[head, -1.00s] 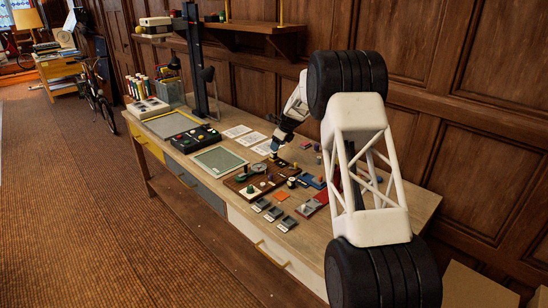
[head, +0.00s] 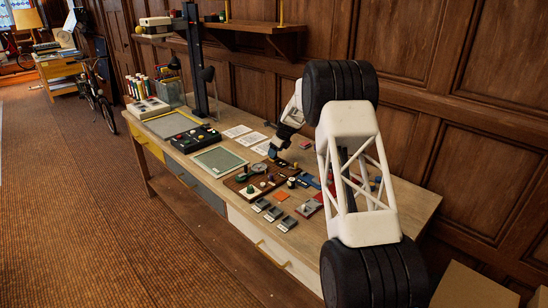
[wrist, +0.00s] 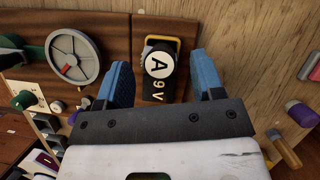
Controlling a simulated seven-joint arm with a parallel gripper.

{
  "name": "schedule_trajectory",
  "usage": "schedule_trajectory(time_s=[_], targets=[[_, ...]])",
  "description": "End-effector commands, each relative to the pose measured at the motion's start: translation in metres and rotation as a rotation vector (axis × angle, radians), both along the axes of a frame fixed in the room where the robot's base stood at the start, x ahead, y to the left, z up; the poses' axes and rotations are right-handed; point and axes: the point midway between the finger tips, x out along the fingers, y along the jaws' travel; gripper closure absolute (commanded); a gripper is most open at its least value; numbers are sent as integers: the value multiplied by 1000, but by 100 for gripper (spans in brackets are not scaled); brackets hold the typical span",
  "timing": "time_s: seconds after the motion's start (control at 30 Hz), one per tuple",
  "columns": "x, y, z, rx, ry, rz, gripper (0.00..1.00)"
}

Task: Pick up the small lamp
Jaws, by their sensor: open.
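My gripper (wrist: 162,64) is open, its two blue fingers apart. In the head view it (head: 274,151) hangs low over the cluttered middle of the bench. Between and beyond the fingers in the wrist view is a black piece marked "9 V" (wrist: 155,91) with a yellow frame. A round white disc with an "A" (wrist: 160,64) sits on it. The fingers stand on either side, and I cannot tell whether they touch it. I cannot tell for sure which small piece is the small lamp.
A grey wheel with a red spoke (wrist: 73,57) and a green knob (wrist: 22,99) are left of the gripper. A purple-topped piece (wrist: 299,112) and a wooden-handled piece (wrist: 283,149) lie to the right. A black panel with coloured buttons (head: 195,138) is farther along the bench.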

Motion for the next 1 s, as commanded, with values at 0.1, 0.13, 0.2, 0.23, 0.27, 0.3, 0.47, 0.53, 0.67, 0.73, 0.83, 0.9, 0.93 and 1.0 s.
schedule_trajectory(time_s=[0.1,0.13,0.2,0.23,0.27,0.3,0.47,0.53,0.67,0.73,0.83,0.9,0.93,1.0], targets=[[2,3,-8,0,0,0,38],[2,4,-10,0,0,0,38],[3,5,-12,0,0,0,38],[3,5,-13,0,0,0,38],[3,5,-14,0,0,0,38],[3,5,-14,0,0,0,38],[3,5,-14,1,0,0,38],[3,6,-14,1,0,0,38],[3,5,-14,1,0,0,38],[3,5,-13,1,0,0,38],[3,5,-13,1,0,0,40],[3,5,-13,1,0,0,51],[3,5,-13,0,-1,0,55],[3,5,-13,0,-1,0,66]])
